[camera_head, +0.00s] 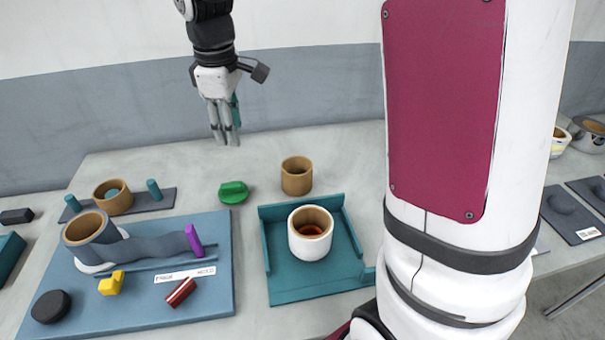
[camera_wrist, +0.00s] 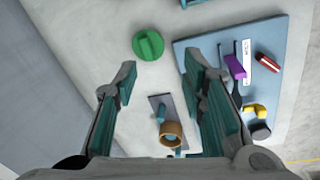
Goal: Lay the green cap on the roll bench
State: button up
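The green cap (camera_head: 233,192) lies on the table between the blue board and a tan ring; it also shows in the wrist view (camera_wrist: 148,44). The large blue board (camera_head: 215,285), at the left of the table, bears a grey curved cradle and a label too small to read; I cannot tell for certain that it is the roll bench. It also shows in the wrist view (camera_wrist: 270,35). My gripper (camera_head: 225,141) hangs above the table's back edge, behind and above the cap. In the wrist view its fingers (camera_wrist: 163,75) are wide apart with nothing between them.
On the board are a tan ring (camera_head: 86,227), a purple piece (camera_head: 194,240), a yellow piece (camera_head: 112,284), a red piece (camera_head: 181,292) and a black disc (camera_head: 50,306). A teal tray (camera_head: 300,288) holds a white cup (camera_head: 310,246). Another tan ring (camera_head: 297,176) stands right of the cap.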

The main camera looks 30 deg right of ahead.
jog(key=s+r+m+t, duration=0.1)
jog(key=s+m, duration=0.4)
jog(key=s, duration=0.7)
jog(key=s+r+m+t, duration=0.2)
jog(key=s+r+m, duration=0.1)
jog(key=s, duration=1)
jog(key=shift+s+r+m+y, duration=0.3)
jog(key=shift+r+m, duration=0.1)
jog(key=shift+m, duration=0.5)
jog(key=shift+w+d, duration=0.1)
jog(key=shift+d, duration=0.1)
jog(key=shift+c, duration=0.6)
